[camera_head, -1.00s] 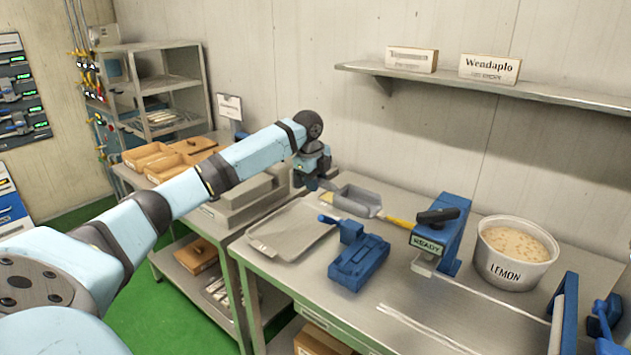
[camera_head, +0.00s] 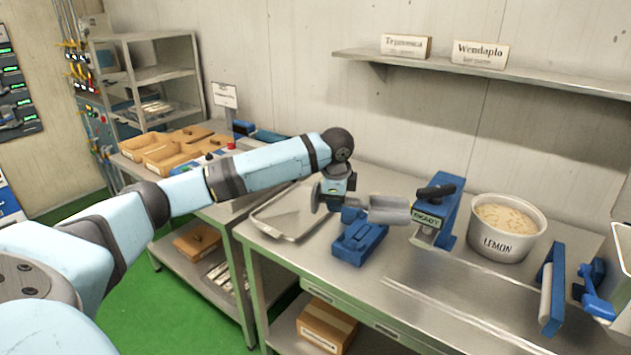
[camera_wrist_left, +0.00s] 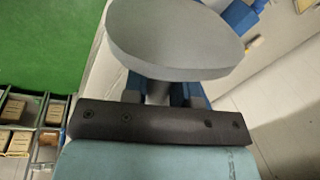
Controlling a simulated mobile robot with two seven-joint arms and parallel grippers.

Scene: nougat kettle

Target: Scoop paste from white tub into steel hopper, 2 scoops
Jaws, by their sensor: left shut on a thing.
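The white tub (camera_head: 488,244) marked LEMON stands on the steel table, filled with pale, speckled paste. My left gripper (camera_head: 342,198) is shut on a metal scoop (camera_head: 388,209) and holds it above the table, left of the tub and apart from it. The scoop's pan points right, toward the blue READY device; I cannot tell whether it holds any paste. The steel hopper is not clearly identifiable. My right gripper is out of view.
A blue device (camera_head: 441,213) marked READY stands between scoop and tub. A blue clamp-like fixture (camera_head: 360,246) sits below the scoop, beside a metal tray (camera_head: 285,220). Blue-handled equipment (camera_head: 597,304) crowds the right edge. The table's front middle is clear.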

